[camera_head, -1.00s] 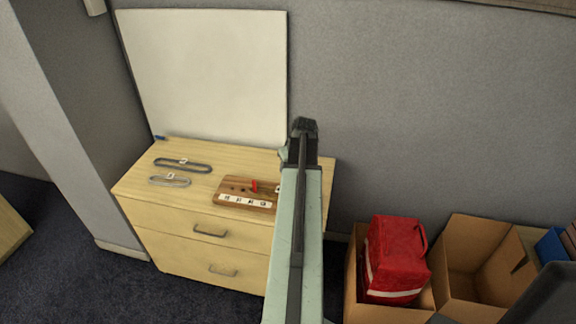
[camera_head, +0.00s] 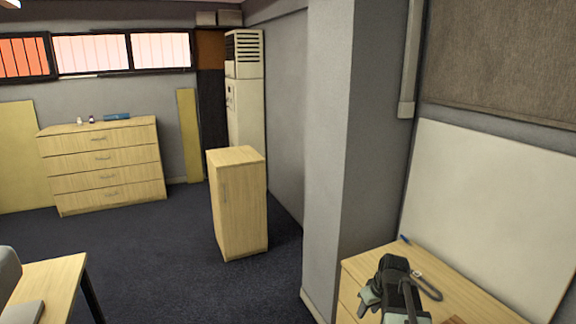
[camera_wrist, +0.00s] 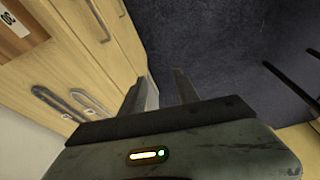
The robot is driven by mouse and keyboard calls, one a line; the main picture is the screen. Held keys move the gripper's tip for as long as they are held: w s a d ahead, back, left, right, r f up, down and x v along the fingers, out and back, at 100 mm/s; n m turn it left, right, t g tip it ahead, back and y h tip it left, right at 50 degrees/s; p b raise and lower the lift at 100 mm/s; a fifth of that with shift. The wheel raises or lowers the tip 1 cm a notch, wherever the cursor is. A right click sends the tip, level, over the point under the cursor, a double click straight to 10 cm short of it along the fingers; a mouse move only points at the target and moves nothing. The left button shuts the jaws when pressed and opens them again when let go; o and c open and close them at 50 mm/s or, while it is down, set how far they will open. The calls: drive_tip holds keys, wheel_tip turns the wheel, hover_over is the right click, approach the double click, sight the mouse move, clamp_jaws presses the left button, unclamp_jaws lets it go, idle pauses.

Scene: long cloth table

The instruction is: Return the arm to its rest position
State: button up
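My gripper (camera_head: 394,266) shows at the lower right of the head view, at the end of my arm, in front of the light wood drawer unit (camera_head: 357,266). In the wrist view two dark fingers of my gripper (camera_wrist: 160,90) stand apart with nothing between them. Beyond them are dark carpet (camera_wrist: 215,40) and the drawer unit's fronts (camera_wrist: 125,50). My arm is partly cut off by the bottom edge of the head view.
A grey strap (camera_head: 428,288) lies on the drawer unit, beside a whiteboard (camera_head: 490,200). A grey pillar (camera_head: 335,150) stands left of it. A narrow wood cabinet (camera_head: 238,205) and a chest of drawers (camera_head: 100,165) stand farther off. Open carpet (camera_head: 160,235) lies between.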

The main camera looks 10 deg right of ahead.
drive_tip(key=s+a+n+g, duration=0.1)
drive_tip(key=s+a, duration=0.1)
drive_tip(key=a, duration=1.1)
drive_tip(key=s+a+f+m+g, duration=0.1)
drive_tip(key=s+a+m+g, duration=0.1)
drive_tip(key=s+a, duration=0.3)
drive_tip(key=shift+s+m+h, duration=0.4)
drive_tip(key=shift+s+m, duration=0.3)
drive_tip(key=shift+s, duration=0.55)
